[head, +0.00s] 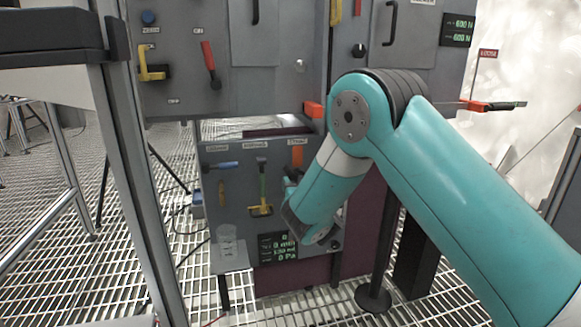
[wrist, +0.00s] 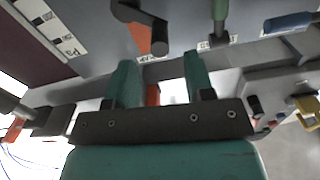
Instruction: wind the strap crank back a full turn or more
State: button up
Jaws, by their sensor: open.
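A dark strap crank (wrist: 140,22) with a rounded knob shows at the top of the wrist view, over an orange strap (wrist: 138,40). In the head view the orange strap (head: 297,155) shows on the lower panel below a label, and the crank is hidden behind my arm. My gripper (wrist: 160,62) is open, its two teal fingers apart with nothing held. The crank lies beyond the fingertips and is not between them. In the head view my gripper (head: 290,186) is close to the panel and mostly covered by my wrist.
An upper panel with a red lever (head: 209,62) hangs above.

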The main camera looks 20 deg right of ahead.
aim_at(292, 180)
jog(key=w, duration=0.4)
jog(key=shift+w+f, duration=0.1)
jog(key=shift+w, duration=1.05)
jog(key=shift+c, duration=0.5)
grip_shut()
jog(key=shift+a+n, duration=0.1)
jog(key=shift+n, duration=0.2)
notch_tip(292, 180, down, 7)
jog(key=n+p, duration=0.6)
jog(key=n, duration=1.1)
jog(key=shift+d+p, duration=0.35)
jog(key=shift+d, duration=0.1)
